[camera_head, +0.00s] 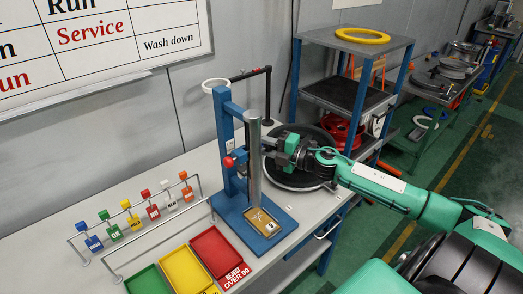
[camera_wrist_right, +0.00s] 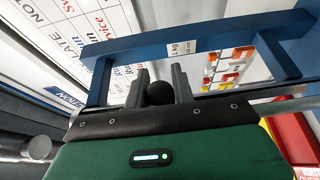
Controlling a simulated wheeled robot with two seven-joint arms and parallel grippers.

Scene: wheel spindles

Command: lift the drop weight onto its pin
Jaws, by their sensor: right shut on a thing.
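The drop tester is a blue stand (camera_head: 227,135) with an upright grey tube (camera_head: 254,165) and a blue base on the bench. It also shows as a blue frame in the wrist view (camera_wrist_right: 130,48), with a small "1 kg" label. My right gripper (camera_wrist_right: 158,90) is shut on a dark round knob (camera_wrist_right: 158,93), apparently the drop weight's handle. In the head view, the gripper's fingertips are partly hidden behind the tube. A red knob (camera_head: 229,162), perhaps the pin, sticks out on the stand's left side. The weight's body cannot be made out. My left gripper is out of view.
A dark wheel or tyre (camera_head: 300,178) lies behind my right gripper. Red (camera_head: 216,252), yellow (camera_head: 187,273) and green (camera_head: 150,281) trays lie in front. Coloured tags hang on a rail (camera_head: 151,212) at left. A blue-legged shelf (camera_head: 345,68) stands behind.

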